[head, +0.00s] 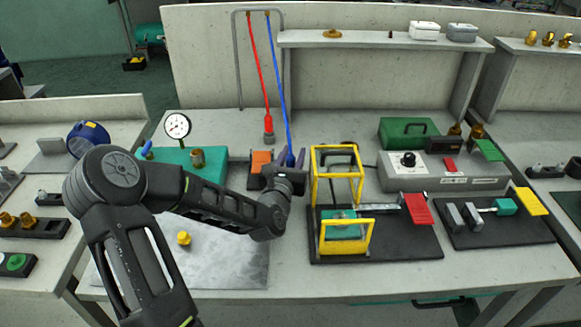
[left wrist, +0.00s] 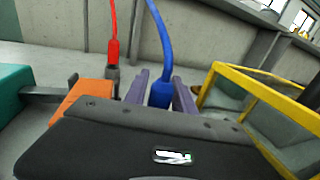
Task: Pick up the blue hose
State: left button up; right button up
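The blue hose (head: 281,90) hangs from the top of a grey frame at the back of the bench, and its thick lower end (head: 290,159) is at my left gripper. In the left wrist view the blue hose end (left wrist: 160,91) shows between the two purple fingers of my left gripper (left wrist: 160,98). The fingers stand apart on either side of it, and I see no clear grip. In the head view my left gripper (head: 291,157) is partly hidden by its own wrist. The lowest part of the hose end is hidden. My right gripper is not in view.
A red hose (head: 258,80) hangs just left of the blue one. An orange block (head: 261,161) stands left of my gripper, and a yellow frame (head: 336,147) stands close on the right. A teal box with a gauge (head: 177,126) is farther left.

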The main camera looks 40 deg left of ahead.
pick_arm(q)
grip_shut()
dwell(0.3)
notch_tip(320, 180, up, 10)
jog(key=p, duration=0.2)
dwell(0.3)
jog(key=shift+p, duration=0.3)
jog(key=shift+r+p, duration=2.5)
jog(key=shift+p, duration=0.2)
